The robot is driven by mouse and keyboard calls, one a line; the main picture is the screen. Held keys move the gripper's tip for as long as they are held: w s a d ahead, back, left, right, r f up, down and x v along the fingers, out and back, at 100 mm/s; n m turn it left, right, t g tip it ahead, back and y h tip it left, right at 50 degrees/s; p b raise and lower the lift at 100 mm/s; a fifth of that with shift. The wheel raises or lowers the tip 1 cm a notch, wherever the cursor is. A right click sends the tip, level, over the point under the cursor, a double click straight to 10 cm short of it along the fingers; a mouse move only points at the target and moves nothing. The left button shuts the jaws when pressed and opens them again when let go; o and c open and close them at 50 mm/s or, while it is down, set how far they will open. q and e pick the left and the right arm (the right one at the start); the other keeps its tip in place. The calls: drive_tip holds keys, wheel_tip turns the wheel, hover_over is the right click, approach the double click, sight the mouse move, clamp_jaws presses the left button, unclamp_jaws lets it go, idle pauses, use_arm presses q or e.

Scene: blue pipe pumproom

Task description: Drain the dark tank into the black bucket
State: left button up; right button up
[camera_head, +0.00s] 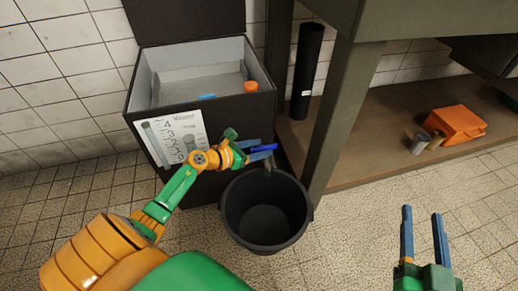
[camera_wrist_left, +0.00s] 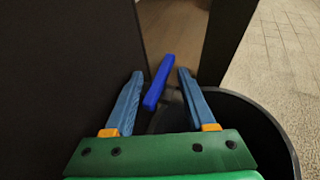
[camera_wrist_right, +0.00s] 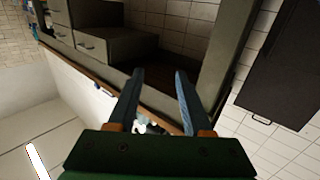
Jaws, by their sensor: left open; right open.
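The dark tank (camera_head: 222,125) stands against the tiled wall with its lid raised and a light grey interior. A blue lever (camera_head: 262,147) is at the tank's right front side. In the left wrist view the blue lever (camera_wrist_left: 158,82) lies between my left fingers, with gaps on both sides. My left gripper (camera_head: 262,151) is open around it. The black bucket (camera_head: 262,246) stands on the floor below, and its inside looks empty. Part of the bucket (camera_wrist_left: 270,112) shows in the left wrist view. My right gripper (camera_head: 424,222) is open and empty over the floor, away from the tank.
An orange cap-like object (camera_head: 251,86) and a small blue item (camera_head: 207,97) are at the tank's opening. A printed sheet (camera_head: 178,138) is on its front. A bench leg (camera_head: 335,110) rises right of the bucket. An orange box (camera_head: 455,123) and cans lie on the lower shelf.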

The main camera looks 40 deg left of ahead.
use_arm(q)
drive_tip(key=shift+c, duration=0.2)
clamp_jaws()
